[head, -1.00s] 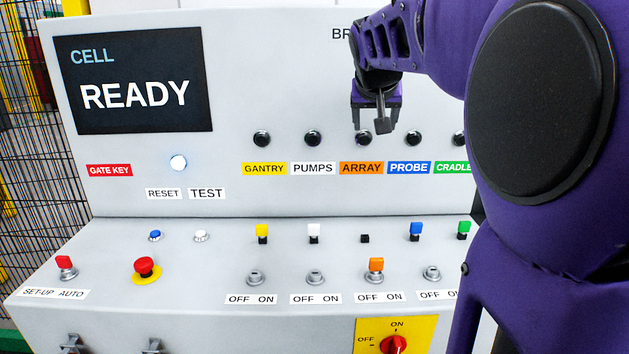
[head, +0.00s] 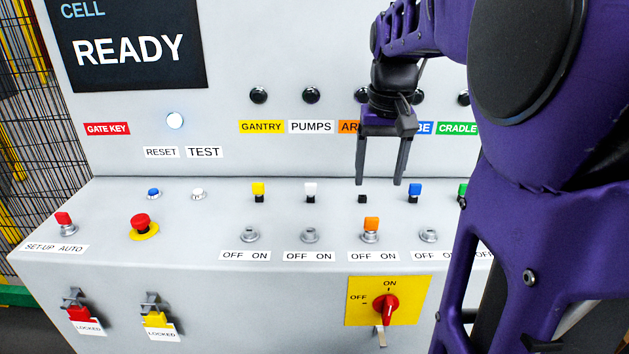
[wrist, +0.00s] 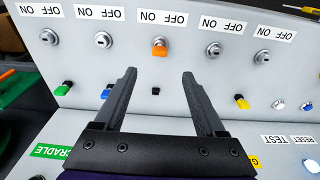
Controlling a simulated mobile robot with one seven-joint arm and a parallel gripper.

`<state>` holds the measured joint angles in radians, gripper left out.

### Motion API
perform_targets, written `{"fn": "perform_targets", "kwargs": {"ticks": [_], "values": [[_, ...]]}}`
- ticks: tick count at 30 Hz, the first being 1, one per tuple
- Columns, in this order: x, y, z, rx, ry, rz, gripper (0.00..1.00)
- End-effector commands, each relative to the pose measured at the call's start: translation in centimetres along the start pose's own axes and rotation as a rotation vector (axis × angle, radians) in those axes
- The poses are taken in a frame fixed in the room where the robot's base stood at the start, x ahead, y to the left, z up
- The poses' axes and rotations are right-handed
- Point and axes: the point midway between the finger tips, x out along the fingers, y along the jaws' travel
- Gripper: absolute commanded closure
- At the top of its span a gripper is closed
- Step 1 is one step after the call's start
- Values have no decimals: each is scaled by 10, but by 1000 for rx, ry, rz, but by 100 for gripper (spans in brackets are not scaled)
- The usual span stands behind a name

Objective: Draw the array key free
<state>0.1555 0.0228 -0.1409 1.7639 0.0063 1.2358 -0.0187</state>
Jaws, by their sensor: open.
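The orange array key (head: 371,224) stands in its round switch on the sloping desk, above an OFF ON label. In the wrist view the orange key (wrist: 160,48) lies ahead of the fingertips, roughly midway between them. My gripper (head: 380,183) is open and empty, its fingers pointing down above the desk, apart from the key and behind it. A small black empty holder (head: 362,199) sits between the fingers in the head view; it also shows in the wrist view (wrist: 156,91). My gripper partly covers the orange ARRAY label (head: 347,127).
Yellow (head: 258,191), white (head: 310,191) and blue (head: 414,191) keys stand in the back row. Neighbouring switches are keyless. A red emergency button (head: 144,226) is at left, a red rotary switch (head: 386,308) on the front. The screen (head: 135,48) reads READY.

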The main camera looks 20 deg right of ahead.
Motion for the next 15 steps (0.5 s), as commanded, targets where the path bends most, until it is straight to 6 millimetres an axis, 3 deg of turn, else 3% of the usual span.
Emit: {"fn": "perform_targets", "kwargs": {"ticks": [3,15], "values": [[28,0,1,1,-3,0,28],[100,0,0,1,-1,1,28]]}}
